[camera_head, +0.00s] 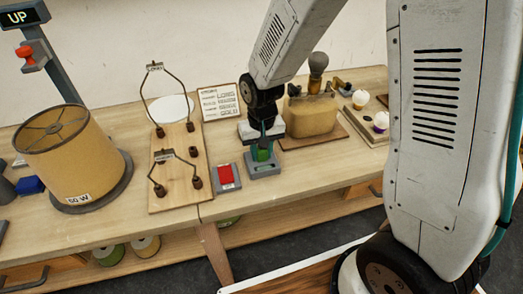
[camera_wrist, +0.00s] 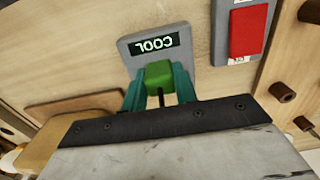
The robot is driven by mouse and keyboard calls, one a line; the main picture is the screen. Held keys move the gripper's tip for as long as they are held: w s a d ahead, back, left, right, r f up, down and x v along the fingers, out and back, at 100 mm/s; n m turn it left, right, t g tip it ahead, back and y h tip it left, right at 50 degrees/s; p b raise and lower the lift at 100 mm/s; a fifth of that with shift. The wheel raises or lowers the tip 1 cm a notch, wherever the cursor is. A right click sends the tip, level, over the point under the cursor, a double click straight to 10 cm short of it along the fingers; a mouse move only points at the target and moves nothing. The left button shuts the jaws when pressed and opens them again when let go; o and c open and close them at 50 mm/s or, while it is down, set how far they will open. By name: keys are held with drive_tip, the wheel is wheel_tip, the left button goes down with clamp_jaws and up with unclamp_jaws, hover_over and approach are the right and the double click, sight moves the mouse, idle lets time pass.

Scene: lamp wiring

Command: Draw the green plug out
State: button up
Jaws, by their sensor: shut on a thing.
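The green plug (camera_wrist: 159,75) is between the teal fingers of my gripper (camera_wrist: 158,88) in the wrist view, and the fingers are shut on it. In the head view my gripper (camera_head: 263,148) points down over the grey socket block, with a bit of the green plug (camera_head: 262,155) showing between the fingers. The grey block (camera_wrist: 126,48) bears a dark display reading "COOL" and lies right by the plug. Whether the plug is still seated in the block cannot be told, as the gripper hides the joint.
A red switch (camera_head: 227,175) on a grey plate sits left of the block. A wooden board with wire lamp frames (camera_head: 178,200) stands further left, beside a large lampshade (camera_head: 70,150). A tan box-like body (camera_head: 312,115) with a bulb stands close behind right. Bulbs (camera_head: 381,121) sit on a tray at right.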

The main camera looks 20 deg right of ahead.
sight(261, 150)
drive_tip(key=shift+r, duration=0.7)
idle(0.3)
drive_tip(key=shift+r, duration=2.25)
drive_tip(key=shift+s+a, duration=0.1)
